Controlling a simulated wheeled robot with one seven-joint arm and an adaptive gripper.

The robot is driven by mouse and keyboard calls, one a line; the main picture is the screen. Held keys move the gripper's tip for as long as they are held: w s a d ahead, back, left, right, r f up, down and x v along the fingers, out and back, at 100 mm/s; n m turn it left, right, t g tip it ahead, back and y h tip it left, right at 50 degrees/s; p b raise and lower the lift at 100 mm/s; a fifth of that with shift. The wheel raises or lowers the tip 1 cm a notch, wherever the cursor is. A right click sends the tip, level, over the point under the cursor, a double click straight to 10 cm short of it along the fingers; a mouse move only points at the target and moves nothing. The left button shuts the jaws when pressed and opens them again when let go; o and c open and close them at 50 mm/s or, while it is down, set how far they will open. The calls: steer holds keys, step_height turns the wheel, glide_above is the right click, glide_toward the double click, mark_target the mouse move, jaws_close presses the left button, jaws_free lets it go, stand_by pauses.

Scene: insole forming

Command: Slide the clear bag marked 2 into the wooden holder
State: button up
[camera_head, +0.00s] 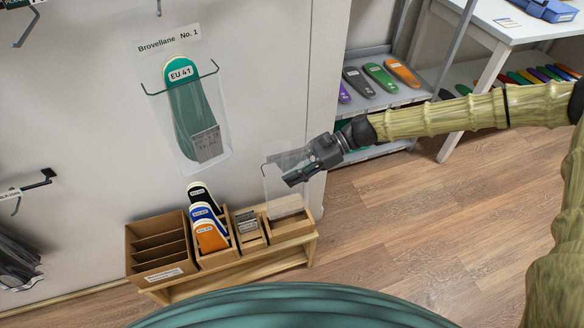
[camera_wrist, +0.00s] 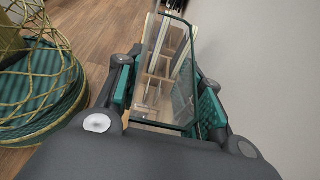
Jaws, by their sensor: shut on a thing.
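My gripper (camera_head: 297,176) is shut on a clear bag (camera_head: 284,200), which hangs roughly upright below the fingers. In the wrist view the clear bag (camera_wrist: 166,75) lies between the two teal finger pads. I cannot read a mark on it. The wooden holder (camera_head: 303,228) is the small open box at the right end of the low wooden bench. The bag's lower edge overlaps this holder in the head view; I cannot tell whether it is inside or just above it.
Beside the holder stand a small box of grey labelled packs (camera_head: 249,229), a rack of black, blue and orange insoles (camera_head: 209,238) and a brown divided box (camera_head: 158,246). A clear pouch with a green insole (camera_head: 190,125) hangs on the wall to the left. Shelves (camera_head: 385,97) stand behind my arm.

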steer(key=shift+a+f+b, duration=0.1)
steer(key=shift+f+b, duration=2.8)
steer(key=shift+f, duration=2.3)
steer(key=o, duration=1)
steer(key=shift+o, duration=0.2)
steer(key=v, duration=1.2)
